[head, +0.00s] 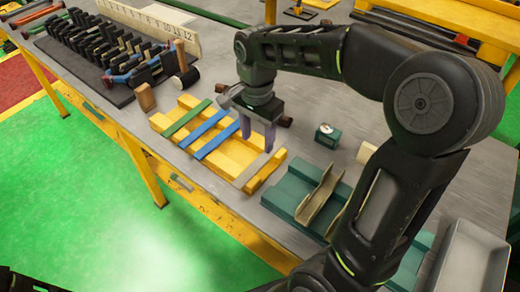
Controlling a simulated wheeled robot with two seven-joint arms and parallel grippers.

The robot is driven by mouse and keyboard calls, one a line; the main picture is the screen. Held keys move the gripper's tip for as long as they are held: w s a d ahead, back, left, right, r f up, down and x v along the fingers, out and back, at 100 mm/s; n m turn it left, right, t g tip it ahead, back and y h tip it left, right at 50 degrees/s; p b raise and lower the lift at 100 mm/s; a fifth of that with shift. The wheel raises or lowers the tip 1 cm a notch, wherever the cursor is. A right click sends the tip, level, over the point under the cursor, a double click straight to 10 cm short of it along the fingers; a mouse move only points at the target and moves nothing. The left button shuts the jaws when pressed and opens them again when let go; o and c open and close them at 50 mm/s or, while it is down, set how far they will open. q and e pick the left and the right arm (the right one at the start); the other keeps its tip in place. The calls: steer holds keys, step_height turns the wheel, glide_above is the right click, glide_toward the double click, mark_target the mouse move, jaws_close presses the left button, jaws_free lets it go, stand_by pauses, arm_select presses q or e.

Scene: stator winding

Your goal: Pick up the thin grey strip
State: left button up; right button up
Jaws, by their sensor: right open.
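The thin grey strip (252,171) lies across the right end of a yellow slatted rack (188,148) on the workbench. A green strip (187,119) and two blue strips (206,131) lie across the same rack, to its left. My right gripper (257,138) points down over the rack's right part, near the upper end of the grey strip. Its two fingers are apart, with nothing seen between them. I cannot tell exactly how high the fingertips are above the strip. My left gripper is not in view.
A dark rack with many black-handled tools (100,50) and a numbered board (150,20) stand at the back left. A teal block with a tan channel (318,200) is to the right. A small green box (327,135) and a grey tray (470,262) are farther right.

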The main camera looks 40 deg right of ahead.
mark_target(257, 165)
steer(key=shift+s+a+f, duration=0.1)
steer(key=shift+f, duration=0.55)
steer(key=shift+s+a+f, duration=0.1)
steer(key=shift+f, duration=0.5)
steer(key=shift+a+f+p, duration=0.1)
steer(key=shift+f+p, duration=0.6)
steer(key=shift+f, duration=1.9)
steer(key=shift+c, duration=0.2)
jaws_close()
